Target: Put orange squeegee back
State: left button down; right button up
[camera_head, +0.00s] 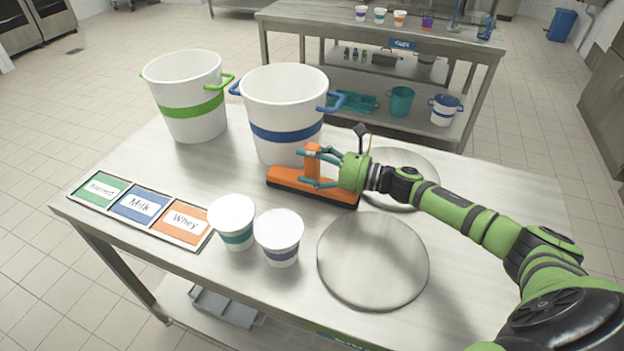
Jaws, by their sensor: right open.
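The orange squeegee (286,178) lies on the metal table, with its long head in front of the blue-banded bucket and its orange handle block standing up. My right gripper (305,168) is open, with its fingers on either side of the handle block. I cannot tell whether the fingers touch it. The gripper body hides part of the squeegee's right side. My left gripper is not in view.
A blue-banded bucket (286,100) and a green-banded bucket (191,121) stand behind. Two white cups, one teal-banded (231,217) and one purple-banded (279,232), stand in front. Coloured labels (141,207) lie left. Round metal discs (372,262) lie right. A second table (440,48) stands beyond.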

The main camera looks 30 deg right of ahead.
grip_shut()
